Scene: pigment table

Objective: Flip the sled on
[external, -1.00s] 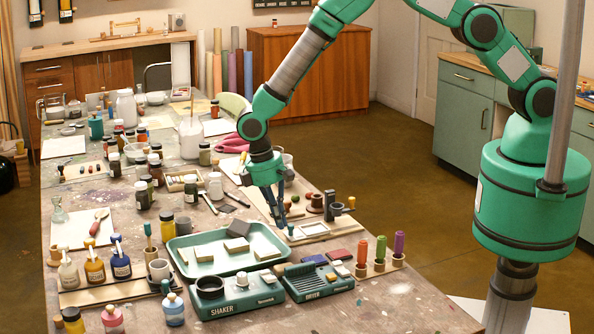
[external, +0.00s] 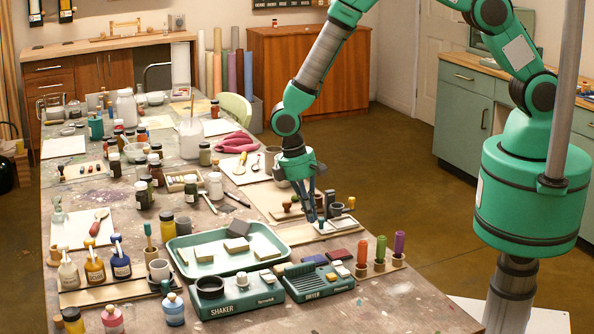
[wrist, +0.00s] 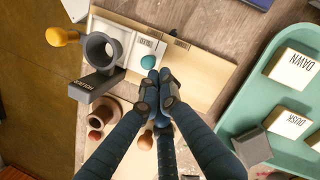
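A wooden board (external: 305,238) with a pale plate at one end lies on the table below my gripper (external: 318,220). A small teal ball (wrist: 147,62) stands over the pale plate (wrist: 118,43) in the wrist view. It is probably the sled's knob, but I cannot make out the sled's full shape. My gripper (wrist: 157,82) has its fingertips together, with nothing seen between them, right beside the ball. I cannot tell whether they touch it. The fingers hide part of the board. The bare wooden end (wrist: 205,80) of the board reaches right in the wrist view.
A dark block with a grey cup (wrist: 102,48) stands close to the plate, near a yellow knob (wrist: 58,37). A brown pot (wrist: 100,116) is below it. The teal tray (wrist: 243,110) with labelled blocks is on the other side. The shaker (external: 240,297) and dryer (external: 318,281) stand nearer the camera.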

